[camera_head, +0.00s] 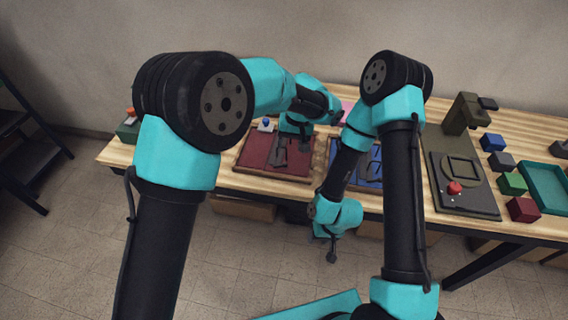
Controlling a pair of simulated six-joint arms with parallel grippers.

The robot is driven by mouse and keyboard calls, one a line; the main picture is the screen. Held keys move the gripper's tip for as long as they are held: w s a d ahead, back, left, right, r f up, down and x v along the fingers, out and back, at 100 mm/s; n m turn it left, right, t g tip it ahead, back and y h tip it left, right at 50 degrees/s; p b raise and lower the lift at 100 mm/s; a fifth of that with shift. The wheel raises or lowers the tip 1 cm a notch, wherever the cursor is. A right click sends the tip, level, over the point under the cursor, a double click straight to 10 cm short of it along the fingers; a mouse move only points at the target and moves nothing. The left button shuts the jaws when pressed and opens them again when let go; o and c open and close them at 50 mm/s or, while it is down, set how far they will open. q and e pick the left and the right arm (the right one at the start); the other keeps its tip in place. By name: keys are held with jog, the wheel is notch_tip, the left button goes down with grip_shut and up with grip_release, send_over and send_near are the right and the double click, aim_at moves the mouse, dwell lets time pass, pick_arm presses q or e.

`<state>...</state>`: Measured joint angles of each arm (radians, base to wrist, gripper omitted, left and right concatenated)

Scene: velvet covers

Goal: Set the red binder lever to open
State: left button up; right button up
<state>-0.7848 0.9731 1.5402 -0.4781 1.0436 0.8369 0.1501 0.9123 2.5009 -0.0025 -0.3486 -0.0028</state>
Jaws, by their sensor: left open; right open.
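The red binder (255,151) lies on the table left of centre, a dark red panel in a wooden-edged frame. My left gripper (291,150) is open and reaches down over the right part of the red binder. Dark parts there overlap, and I cannot tell the lever from the gripper fingers or whether they touch. The lever's setting cannot be made out. My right gripper (331,252) is open and empty, hanging in front of the table's front edge, below the blue binder.
A blue binder (368,181) sits right of the red one, partly behind my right arm. A dark press with a red knob (455,187), several coloured blocks and a teal tray (547,184) stand at the right. A green box (129,130) stands at the left end.

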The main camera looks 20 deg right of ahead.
aim_at(284, 163)
pick_arm(q)
jog(key=f, duration=0.3)
jog(key=a+f, duration=0.1)
jog(key=f, duration=0.2)
jog(key=a+f, duration=0.1)
jog(key=f, duration=0.3)
jog(key=shift+w, duration=0.3)
jog(key=shift+f, duration=0.1)
jog(key=c, duration=0.8)
